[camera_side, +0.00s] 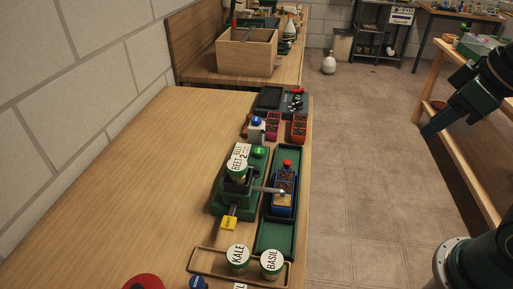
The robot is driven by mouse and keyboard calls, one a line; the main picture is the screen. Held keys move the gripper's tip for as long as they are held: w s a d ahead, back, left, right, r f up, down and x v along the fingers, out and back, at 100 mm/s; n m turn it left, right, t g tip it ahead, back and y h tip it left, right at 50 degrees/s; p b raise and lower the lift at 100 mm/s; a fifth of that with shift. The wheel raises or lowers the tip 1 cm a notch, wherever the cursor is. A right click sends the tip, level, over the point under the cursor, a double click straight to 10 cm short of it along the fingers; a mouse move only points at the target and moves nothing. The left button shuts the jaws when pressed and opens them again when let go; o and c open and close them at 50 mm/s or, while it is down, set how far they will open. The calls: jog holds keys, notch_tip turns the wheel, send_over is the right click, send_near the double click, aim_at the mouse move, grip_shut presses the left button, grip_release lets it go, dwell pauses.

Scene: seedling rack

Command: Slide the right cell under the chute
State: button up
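A blue cell block (283,200) with dark filled cells sits in a long green tray (275,236). A red-topped piece (287,164) is at its far end. Left of the tray stands a green dispenser (246,203) with a white-lidded jar on top, its label partly reading BEET. A thin grey chute or arm (266,190) reaches from the dispenser over the block; which cell lies below its end is hard to tell. My gripper (430,131) is at the upper right, off the table and well apart from the block. Its finger opening is not clear.
A magenta cell block (273,124), an orange-red one (299,127) and a blue-topped white item (256,129) are behind. The left tabletop (130,175) is clear.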

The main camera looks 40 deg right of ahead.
jog(key=w+a+r+n+g, duration=0.1)
jog(key=w+a+n+g, duration=0.1)
jog(key=w+n, duration=0.45)
jog(key=n+g, duration=0.3)
jog(key=n, duration=0.7)
send_over(288, 162)
notch_tip(288, 162, down, 11)
jog(key=shift+w, duration=0.1)
jog(key=shift+f, duration=6.85)
jog(key=shift+c, duration=0.4)
grip_shut()
